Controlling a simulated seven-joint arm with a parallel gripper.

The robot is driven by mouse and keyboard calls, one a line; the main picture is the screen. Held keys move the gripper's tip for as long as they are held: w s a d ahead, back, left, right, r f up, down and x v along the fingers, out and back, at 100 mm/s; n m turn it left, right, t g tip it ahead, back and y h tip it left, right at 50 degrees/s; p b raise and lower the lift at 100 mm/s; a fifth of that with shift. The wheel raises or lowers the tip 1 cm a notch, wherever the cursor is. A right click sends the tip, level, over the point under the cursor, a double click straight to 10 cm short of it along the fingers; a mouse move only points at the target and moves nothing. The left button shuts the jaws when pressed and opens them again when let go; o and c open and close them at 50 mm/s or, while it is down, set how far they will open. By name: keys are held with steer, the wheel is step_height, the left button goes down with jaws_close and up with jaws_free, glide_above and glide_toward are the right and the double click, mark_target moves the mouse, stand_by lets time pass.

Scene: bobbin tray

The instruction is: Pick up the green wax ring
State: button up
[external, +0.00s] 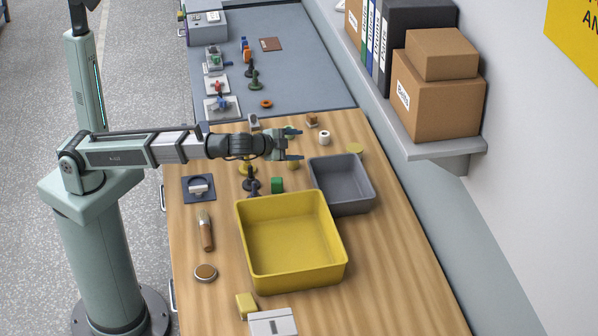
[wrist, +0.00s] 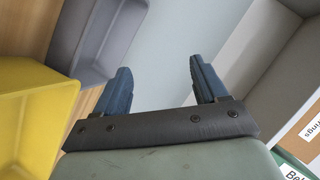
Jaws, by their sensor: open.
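My gripper (external: 299,145) is open and empty above the wooden table, its fingers pointing right in the external view. It also shows open in the wrist view (wrist: 159,72), with nothing between the fingers. A small green piece (external: 277,185) sits on the table between my gripper and the yellow bin; I cannot tell if it is a ring. No green ring shows clearly in either view.
A yellow bin (external: 291,281) and a grey bin (external: 345,209) stand nearby; both show in the wrist view. A white spool (external: 324,138) and a yellowish disc (external: 355,148) lie right of my gripper. A shelf (external: 440,146) with boxes runs along the wall.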

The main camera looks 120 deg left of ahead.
steer(key=s+a+f+n+g+h, duration=0.25)
steer(key=s+a+n+h, duration=0.3)
steer(key=s+a, duration=0.6)
steer(key=s+a+f+n+g+h, duration=0.2)
steer(key=s+a+f+n+h, duration=0.3)
steer(key=s+a, duration=0.7)
steer(key=shift+n+y, duration=0.45)
steer(key=shift+y, duration=0.2)
steer(key=shift+w+a+r+x, duration=0.15)
steer(key=shift+a+x, duration=0.1)
steer(key=shift+x, duration=1.75)
steer(key=shift+w+a+r+x, duration=0.15)
steer(key=shift+a+x, duration=0.1)
steer(key=shift+x, duration=1.75)
steer(key=shift+w+a+f+x, duration=0.15)
steer(key=shift+a+x, duration=0.1)
steer(key=shift+x, duration=1.8)
steer(key=shift+r, duration=0.15)
steer(key=shift+c, duration=0.3)
steer(key=c, duration=1.1)
